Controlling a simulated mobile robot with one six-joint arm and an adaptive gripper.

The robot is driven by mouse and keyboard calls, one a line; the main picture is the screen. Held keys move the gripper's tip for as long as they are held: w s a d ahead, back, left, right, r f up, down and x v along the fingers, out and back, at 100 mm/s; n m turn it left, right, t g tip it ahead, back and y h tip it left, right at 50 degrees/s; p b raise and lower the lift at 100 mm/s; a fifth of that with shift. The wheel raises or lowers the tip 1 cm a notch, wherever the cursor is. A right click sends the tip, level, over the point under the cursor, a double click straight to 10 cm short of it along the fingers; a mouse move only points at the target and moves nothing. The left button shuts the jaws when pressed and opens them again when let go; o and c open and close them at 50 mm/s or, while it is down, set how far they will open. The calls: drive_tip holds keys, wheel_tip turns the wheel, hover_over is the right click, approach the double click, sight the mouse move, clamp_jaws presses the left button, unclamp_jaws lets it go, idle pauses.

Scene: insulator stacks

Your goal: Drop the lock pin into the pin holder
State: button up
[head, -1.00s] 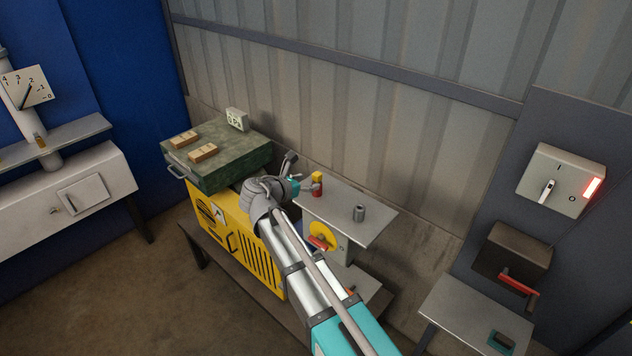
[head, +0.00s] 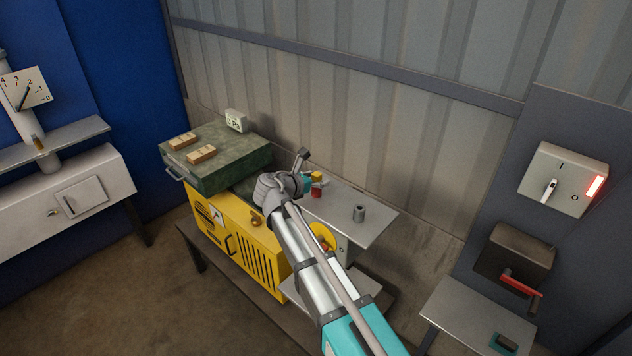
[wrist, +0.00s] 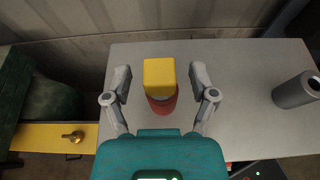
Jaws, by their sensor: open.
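The lock pin appears to be the piece with a yellow block-shaped top and red round body (head: 317,193), upright on the grey shelf (head: 365,229). In the wrist view its yellow top (wrist: 159,76) and red body (wrist: 162,106) lie between my fingers. My gripper (head: 308,184) is open, with a finger on either side of the piece and gaps showing on both sides.
A yellow cabinet (head: 235,240) with a brass knob (head: 255,219) and a green box (head: 232,158) stand left of the shelf. The corrugated wall (head: 380,110) is close behind. Shelf space between piece and cylinder is clear.

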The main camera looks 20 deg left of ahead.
idle(0.4)
clamp_jaws()
